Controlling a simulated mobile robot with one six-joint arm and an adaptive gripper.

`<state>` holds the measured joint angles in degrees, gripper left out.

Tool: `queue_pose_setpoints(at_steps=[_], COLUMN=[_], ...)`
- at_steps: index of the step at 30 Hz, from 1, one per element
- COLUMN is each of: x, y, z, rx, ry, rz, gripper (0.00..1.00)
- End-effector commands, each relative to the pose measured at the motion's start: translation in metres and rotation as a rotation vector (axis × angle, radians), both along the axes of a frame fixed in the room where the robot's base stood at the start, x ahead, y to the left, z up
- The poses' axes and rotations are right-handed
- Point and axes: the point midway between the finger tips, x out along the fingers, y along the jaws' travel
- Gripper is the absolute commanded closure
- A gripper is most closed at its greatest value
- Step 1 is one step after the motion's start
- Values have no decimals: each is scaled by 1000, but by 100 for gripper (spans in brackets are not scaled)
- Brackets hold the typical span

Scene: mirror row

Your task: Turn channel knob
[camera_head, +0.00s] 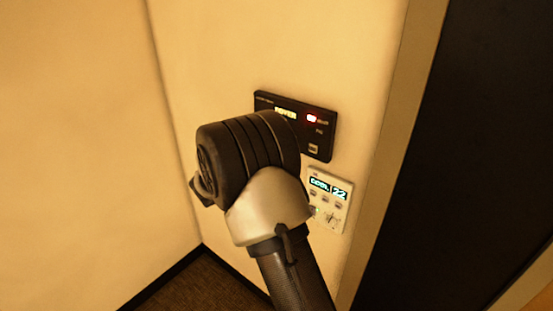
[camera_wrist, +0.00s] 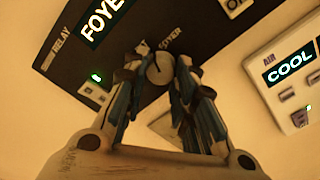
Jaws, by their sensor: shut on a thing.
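The black wall panel (camera_head: 320,146) carries a lit display (camera_head: 285,113) and a red light (camera_head: 311,118). In the wrist view the panel (camera_wrist: 75,62) fills the top left, with the display (camera_wrist: 100,18) reading "FOYE" before it is cut off, and a green light (camera_wrist: 96,77). My gripper (camera_wrist: 159,62) is shut on this knob, one finger on each side. In the head view my wrist hides the gripper and the knob. The knob's label is partly covered.
A white thermostat (camera_head: 336,215) showing "COOL 22" hangs just below the black panel; it also shows at the right in the wrist view (camera_wrist: 262,66). A door frame (camera_head: 394,120) and dark doorway (camera_head: 480,130) are at right. A wall corner lies left.

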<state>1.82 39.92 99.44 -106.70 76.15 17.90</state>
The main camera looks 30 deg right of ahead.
Motion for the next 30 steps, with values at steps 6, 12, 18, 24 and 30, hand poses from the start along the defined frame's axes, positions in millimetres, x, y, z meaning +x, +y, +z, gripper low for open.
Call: queue_pose_setpoints(at_steps=[6, 12, 18, 24, 30], x=[0, 0, 0, 0, 0], y=[0, 0, 0, 0, 0], z=[-7, -5, -1, 1, 1], rx=[70, 131, 180, 214, 233], ry=[-200, -366, -502, -597, -648], rz=[0, 1, -1, -1, -1], gripper=[99, 99, 99, 99, 99])
